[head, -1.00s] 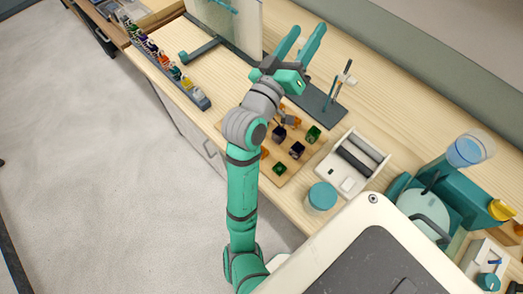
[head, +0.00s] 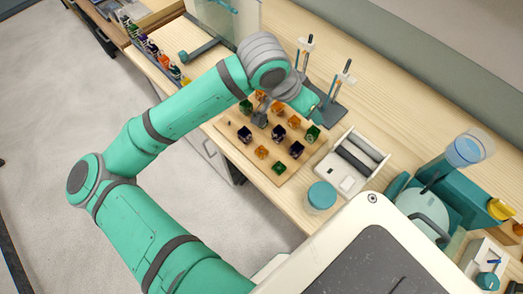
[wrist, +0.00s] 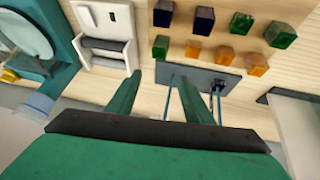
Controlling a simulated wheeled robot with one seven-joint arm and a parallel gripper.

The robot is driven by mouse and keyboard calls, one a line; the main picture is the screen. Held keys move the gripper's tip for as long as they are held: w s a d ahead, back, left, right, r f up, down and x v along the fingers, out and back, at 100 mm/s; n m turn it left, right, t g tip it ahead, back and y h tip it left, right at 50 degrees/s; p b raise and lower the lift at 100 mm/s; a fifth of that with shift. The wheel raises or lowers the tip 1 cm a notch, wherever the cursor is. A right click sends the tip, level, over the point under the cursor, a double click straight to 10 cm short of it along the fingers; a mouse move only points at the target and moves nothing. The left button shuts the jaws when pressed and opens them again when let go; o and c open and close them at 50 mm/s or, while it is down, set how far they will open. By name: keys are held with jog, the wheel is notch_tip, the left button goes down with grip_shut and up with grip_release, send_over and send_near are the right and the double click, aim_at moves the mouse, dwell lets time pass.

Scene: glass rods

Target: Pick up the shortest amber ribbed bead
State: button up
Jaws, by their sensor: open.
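Several amber beads stand on a wooden board (head: 233,125). In the head view, one amber bead (head: 261,152) is near the front, another (head: 293,121) near the back right. The wrist view shows an amber row, including a left bead (wrist: 160,47) and a right bead (wrist: 256,64). Ribbing and relative heights are too small to tell. My gripper (wrist: 158,82) is open and empty, its two fingers apart. In the head view my gripper (head: 304,99) is partly hidden by my wrist, above the back of the board, with no bead between its fingers.
Dark beads (head: 278,132) and green beads (head: 312,134) stand close among the amber ones. Thin upright rods on a dark base (head: 328,110) rise behind the board. A white rack (head: 348,165) and a blue-lidded jar (head: 321,196) stand to the right.

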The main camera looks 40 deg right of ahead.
jog(key=w+a+f+t+y, duration=0.1)
jog(key=w+a+y, duration=0.15)
jog(key=a, duration=0.35)
jog(key=w+a+f+y, duration=0.2)
jog(key=a+y, duration=0.1)
jog(key=a, duration=0.3)
send_over(261, 151)
jog(key=shift+n, duration=0.3)
jog(key=f, duration=0.5)
jog(key=shift+s+a+f, duration=0.1)
jog(key=shift+a+f, duration=0.1)
jog(key=shift+f, duration=0.15)
jog(key=shift+d+f, duration=0.2)
jog(key=shift+f, duration=2.05)
jog(key=c, duration=1.1)
